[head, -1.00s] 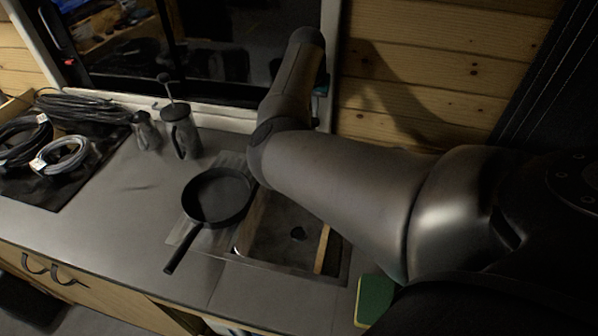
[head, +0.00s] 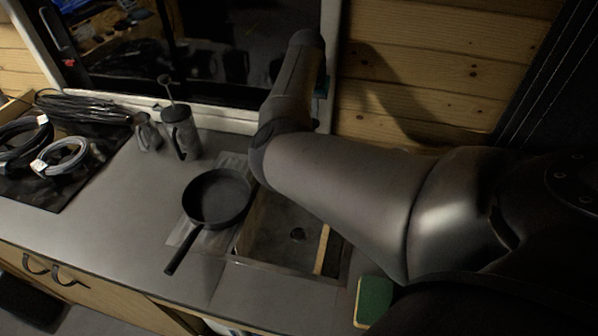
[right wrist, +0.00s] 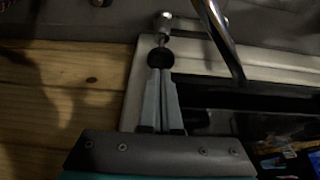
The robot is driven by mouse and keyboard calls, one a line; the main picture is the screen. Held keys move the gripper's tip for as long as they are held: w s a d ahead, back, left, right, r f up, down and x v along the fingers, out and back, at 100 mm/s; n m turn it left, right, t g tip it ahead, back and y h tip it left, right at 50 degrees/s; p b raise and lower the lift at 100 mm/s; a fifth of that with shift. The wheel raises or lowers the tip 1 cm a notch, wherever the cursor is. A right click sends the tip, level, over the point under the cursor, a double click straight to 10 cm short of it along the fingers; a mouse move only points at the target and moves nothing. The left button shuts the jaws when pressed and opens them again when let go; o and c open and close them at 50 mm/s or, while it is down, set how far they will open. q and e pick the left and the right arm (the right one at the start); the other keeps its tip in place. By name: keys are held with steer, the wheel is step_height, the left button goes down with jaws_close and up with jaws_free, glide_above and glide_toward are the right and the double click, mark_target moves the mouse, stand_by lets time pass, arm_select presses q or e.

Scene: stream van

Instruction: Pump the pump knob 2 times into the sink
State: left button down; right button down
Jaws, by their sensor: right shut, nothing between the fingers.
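The pump knob (right wrist: 160,57) shows in the right wrist view as a small dark round cap at my fingertips, near a short metal post (right wrist: 163,25). My right gripper (right wrist: 160,73) is shut and empty, its fingertips at the knob; I cannot tell whether they touch it. In the head view my right arm hides the knob and the gripper. The sink (head: 275,262) lies partly under that arm, with its drain and a wooden strip showing. My left gripper is not in view.
A curved metal tap (right wrist: 222,42) runs close beside the knob. A black pan (head: 218,198) stands at the sink's left edge. A French press (head: 182,135) stands further left, and a green sponge (head: 373,300) lies right of the sink. The window is behind.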

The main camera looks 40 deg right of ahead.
steer(key=shift+s+f+b, duration=0.1)
steer(key=shift+f+b, duration=0.65)
steer(key=shift+f, duration=1.45)
steer(key=shift+r, duration=0.15)
steer(key=shift+r+p, duration=2.4)
steer(key=shift+p, duration=0.35)
step_height(320, 180, up, 6)
steer(key=p, duration=0.6)
steer(key=shift+p, duration=0.4)
steer(key=shift+a, duration=0.1)
